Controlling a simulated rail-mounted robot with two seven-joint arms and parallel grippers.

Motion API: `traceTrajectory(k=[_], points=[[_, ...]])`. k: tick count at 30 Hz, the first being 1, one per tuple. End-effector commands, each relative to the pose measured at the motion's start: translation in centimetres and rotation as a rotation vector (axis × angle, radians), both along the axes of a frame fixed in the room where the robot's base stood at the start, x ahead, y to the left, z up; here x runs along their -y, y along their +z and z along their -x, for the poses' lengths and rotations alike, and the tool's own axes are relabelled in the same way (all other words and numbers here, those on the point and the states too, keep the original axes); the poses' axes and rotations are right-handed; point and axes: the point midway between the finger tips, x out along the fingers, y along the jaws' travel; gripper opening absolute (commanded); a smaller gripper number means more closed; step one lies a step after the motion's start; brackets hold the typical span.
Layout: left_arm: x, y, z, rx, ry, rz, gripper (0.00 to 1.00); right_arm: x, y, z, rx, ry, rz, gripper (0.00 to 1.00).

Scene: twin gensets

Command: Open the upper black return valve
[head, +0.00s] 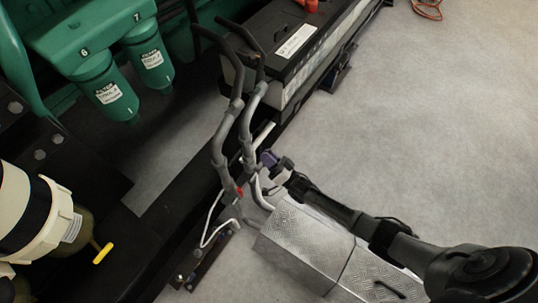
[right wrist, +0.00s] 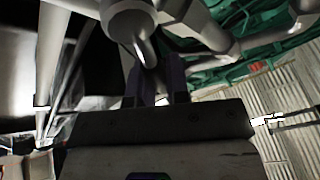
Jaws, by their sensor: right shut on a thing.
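My right gripper (head: 268,158) reaches in from the lower right to the bundle of grey pipes and hoses (head: 243,135). In the right wrist view, its dark purple fingers (right wrist: 160,82) are shut on a narrow grey lever-like part (right wrist: 147,52). That part hangs from a rounded grey pipe fitting (right wrist: 128,20). I cannot tell for certain that this is the upper black return valve; the fingers and pipes hide much of it. A small red part (head: 240,192) shows lower on the pipes. My left gripper is not in view.
A black battery box (head: 290,45) stands behind the pipes. Green filters (head: 108,93) are at the upper left. A cream cylinder (head: 35,215) and a yellow handle (head: 103,253) are at the lower left. A tread-plate metal box (head: 305,245) lies under my right arm.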

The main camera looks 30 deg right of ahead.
Motion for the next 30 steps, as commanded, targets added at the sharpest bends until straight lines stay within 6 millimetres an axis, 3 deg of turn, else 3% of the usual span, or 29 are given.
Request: traceTrajectory(k=[15,30], points=[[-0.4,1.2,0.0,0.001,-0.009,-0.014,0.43,-2.3,1.3,1.0,0.170,0.001,0.383,0.00],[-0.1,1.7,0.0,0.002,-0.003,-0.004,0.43,-3.2,1.4,1.4,0.232,-0.001,0.524,0.00]])
